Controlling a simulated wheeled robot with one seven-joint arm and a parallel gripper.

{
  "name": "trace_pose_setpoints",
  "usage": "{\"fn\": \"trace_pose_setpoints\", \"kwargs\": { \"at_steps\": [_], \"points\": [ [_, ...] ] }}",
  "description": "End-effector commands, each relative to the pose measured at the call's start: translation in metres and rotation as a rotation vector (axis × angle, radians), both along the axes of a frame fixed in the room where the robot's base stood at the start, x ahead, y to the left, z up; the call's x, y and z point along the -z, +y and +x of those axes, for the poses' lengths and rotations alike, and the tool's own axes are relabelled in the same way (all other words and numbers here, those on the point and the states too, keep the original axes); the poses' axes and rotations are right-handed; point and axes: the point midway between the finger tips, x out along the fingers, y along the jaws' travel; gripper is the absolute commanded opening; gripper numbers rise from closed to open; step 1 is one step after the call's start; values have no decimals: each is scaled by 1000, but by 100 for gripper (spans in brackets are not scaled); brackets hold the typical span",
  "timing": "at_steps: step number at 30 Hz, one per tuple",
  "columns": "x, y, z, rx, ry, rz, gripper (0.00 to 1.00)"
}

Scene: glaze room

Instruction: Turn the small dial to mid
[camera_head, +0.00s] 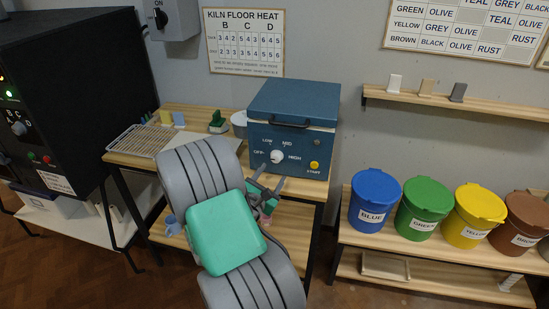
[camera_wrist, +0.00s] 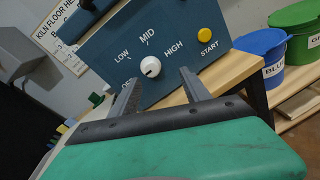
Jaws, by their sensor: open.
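The small dial (camera_head: 277,157) is a round white knob on the front of a blue box (camera_head: 292,103). Its labels read OFF, LOW, MID and HIGH; it also shows in the wrist view (camera_wrist: 150,67). MID is printed above the knob. I cannot tell for sure which label its mark faces. My gripper (camera_head: 272,174) is open and empty, in front of and slightly below the dial. In the wrist view its two fingers (camera_wrist: 160,82) point toward the panel, with the knob showing between them and apart from them.
A yellow START button (camera_head: 314,165) sits right of the dial. The box stands on a wooden table with a wire rack (camera_head: 143,140) at left. A black kiln (camera_head: 80,80) stands far left. Lidded buckets, the blue one (camera_head: 374,200) nearest, stand on a shelf at right.

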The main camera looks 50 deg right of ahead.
Motion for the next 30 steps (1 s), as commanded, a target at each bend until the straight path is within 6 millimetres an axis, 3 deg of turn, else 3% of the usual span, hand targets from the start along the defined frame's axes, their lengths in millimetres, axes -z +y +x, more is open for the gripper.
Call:
{"fn": "trace_pose_setpoints", "kwargs": {
  "at_steps": [3,6,11,19,30],
  "points": [
    [2,-3,6,-98,269,-172,55],
    [1,-5,11,-128,341,-222,55],
    [-2,-21,19,-130,343,-224,55],
    [0,-64,38,-131,337,-221,55],
    [2,-72,42,-133,335,-222,53]
  ]
}}
